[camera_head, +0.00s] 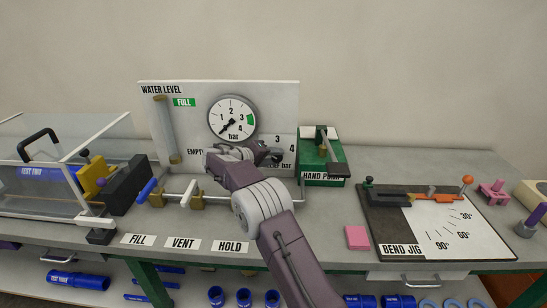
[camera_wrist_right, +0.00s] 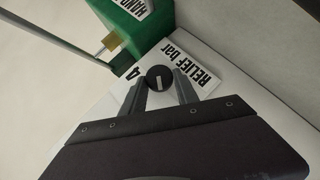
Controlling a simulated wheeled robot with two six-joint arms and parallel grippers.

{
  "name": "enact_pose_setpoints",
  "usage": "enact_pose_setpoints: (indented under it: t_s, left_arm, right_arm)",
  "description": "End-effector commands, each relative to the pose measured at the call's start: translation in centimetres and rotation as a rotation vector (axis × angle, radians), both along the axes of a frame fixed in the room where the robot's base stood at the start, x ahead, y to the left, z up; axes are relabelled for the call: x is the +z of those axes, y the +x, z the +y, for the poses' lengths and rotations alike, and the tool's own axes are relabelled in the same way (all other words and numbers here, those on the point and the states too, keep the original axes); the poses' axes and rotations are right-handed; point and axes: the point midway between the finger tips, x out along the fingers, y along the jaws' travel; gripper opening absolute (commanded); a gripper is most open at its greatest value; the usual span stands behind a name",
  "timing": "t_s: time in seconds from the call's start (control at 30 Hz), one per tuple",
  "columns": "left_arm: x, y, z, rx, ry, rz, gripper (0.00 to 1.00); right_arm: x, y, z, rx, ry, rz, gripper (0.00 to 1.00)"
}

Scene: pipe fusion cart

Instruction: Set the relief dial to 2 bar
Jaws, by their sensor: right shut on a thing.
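The relief dial (camera_wrist_right: 158,78) is a small black round knob with a white pointer line, on a white panel. In the wrist view my right gripper (camera_wrist_right: 160,92) has one finger on each side of it and is shut on it. The printed 4 and "RELIEF bar" show beside it; the other numbers are hidden there, so I cannot tell which number the pointer marks. In the head view my right gripper (camera_head: 267,155) is at the lower right of the water level panel (camera_head: 271,92), covering most of the dial. My left gripper is out of view.
The pressure gauge (camera_head: 233,119) is above my right gripper. The green hand pump (camera_head: 321,178) stands close on the right. Valve handles (camera_head: 190,190) are in front of the panel. A bend jig (camera_head: 480,235) and pink block (camera_head: 357,237) lie farther right.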

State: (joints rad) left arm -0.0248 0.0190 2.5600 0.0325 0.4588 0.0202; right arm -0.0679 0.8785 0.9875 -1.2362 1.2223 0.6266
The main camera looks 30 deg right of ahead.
Motion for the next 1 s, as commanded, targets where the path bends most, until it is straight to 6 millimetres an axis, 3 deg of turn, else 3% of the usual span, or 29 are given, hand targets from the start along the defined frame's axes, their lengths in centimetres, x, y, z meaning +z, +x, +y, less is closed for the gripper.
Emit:
enact_pose_setpoints:
  t_s: [0.77, 0.8, 0.83, 1.0]
  left_arm:
    - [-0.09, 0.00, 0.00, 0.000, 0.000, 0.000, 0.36]
    - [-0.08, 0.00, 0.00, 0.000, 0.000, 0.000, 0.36]
    - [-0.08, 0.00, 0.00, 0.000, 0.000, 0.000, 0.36]
    - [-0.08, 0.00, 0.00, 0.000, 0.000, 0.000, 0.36]
  right_arm:
    - [-0.21, -0.01, 0.05, -0.001, -0.072, 0.046, 0.00]
    - [-0.21, -0.01, 0.05, -0.001, -0.072, 0.046, 0.47]
    - [-0.20, 0.00, 0.06, -0.001, -0.072, 0.046, 0.56]
    - [-0.17, 0.01, 0.06, -0.001, -0.071, 0.045, 0.57]
